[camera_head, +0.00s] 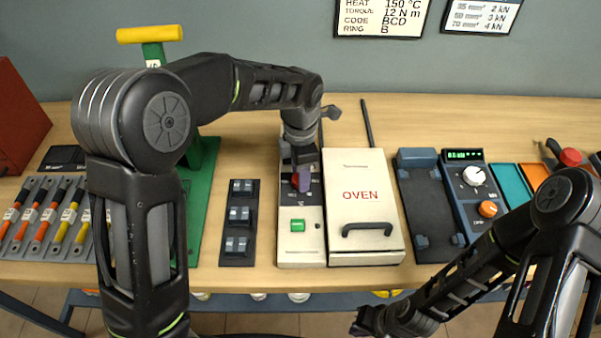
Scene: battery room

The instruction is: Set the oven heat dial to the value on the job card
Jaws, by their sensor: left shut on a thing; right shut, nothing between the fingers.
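The oven (363,170) is a cream box with a dark handle and red lettering, on the bench at the centre. Its control panel (300,247) stands at its left side, with a green button. My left gripper (301,180) points down over the upper panel, shut on the heat dial, which the fingers largely hide; its setting cannot be read. The job card (382,18) on the wall reads heat 150 °C, torque 12 N m, code BCD, ring B. My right gripper (362,322) is shut and empty, low in front of the bench edge.
A blue device (472,200) with a green display, white knob and orange knob stands right of the oven, beside a dark cradle (432,212).

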